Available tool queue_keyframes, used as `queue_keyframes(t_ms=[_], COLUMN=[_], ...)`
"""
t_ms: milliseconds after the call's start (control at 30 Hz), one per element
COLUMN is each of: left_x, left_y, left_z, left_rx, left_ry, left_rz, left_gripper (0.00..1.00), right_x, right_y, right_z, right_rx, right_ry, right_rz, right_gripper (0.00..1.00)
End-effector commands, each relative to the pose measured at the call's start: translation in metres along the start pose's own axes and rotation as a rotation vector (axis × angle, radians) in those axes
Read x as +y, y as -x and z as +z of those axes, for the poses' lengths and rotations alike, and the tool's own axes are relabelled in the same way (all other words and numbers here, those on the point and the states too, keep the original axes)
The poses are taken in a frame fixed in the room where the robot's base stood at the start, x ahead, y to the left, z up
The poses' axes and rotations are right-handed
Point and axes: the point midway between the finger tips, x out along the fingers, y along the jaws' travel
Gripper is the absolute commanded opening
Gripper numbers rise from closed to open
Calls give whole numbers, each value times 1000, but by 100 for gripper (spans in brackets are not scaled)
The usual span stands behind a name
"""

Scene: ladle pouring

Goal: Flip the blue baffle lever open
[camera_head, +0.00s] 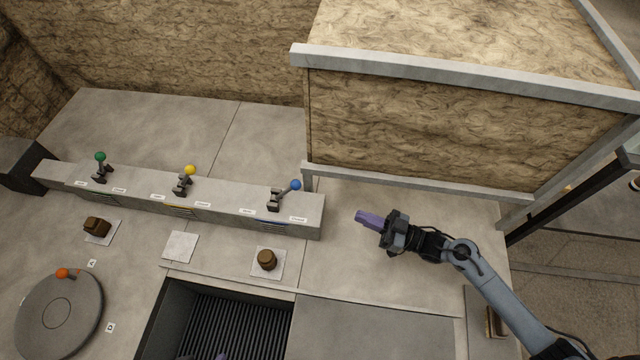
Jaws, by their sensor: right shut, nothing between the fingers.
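The blue baffle lever (294,186) has a round blue knob on a short dark stem. It sits near the right end of a long grey ledge (312,212) and leans to the right. A yellow-knobbed lever (190,170) and a green-knobbed lever (100,158) stand further left on the same ledge, more upright. My right gripper (360,216) is shut and empty, with purple fingers pointing left. It is to the right of the blue lever and apart from it. My left gripper cannot be made out.
A brown block (267,260) rests on a pale square in front of the blue lever. Another block (97,225) lies at left near a round disc (60,312). A dark grated pit (222,325) opens in front. A textured wall box (460,130) stands behind my right gripper.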

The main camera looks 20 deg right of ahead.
Motion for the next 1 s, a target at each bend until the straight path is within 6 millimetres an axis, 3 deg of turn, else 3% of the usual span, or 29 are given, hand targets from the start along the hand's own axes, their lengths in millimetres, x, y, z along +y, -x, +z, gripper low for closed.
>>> queue_keyframes(t_ms=[133,667,1000], left_x=[0,-2,-1], left_y=[5,2,-9], left_z=[-2,0,3], left_rx=[0,-3,-3], left_ry=[1,-3,-2], left_rz=[0,-4,-3], left_gripper=[83,83,83], right_x=[5,6,5], right_y=[-7,-15,-66], right_z=[-13,-13,-13], right_rx=[8,11,14], right_ry=[19,21,22], right_rz=[-7,-7,-7], right_gripper=[0,0,0])
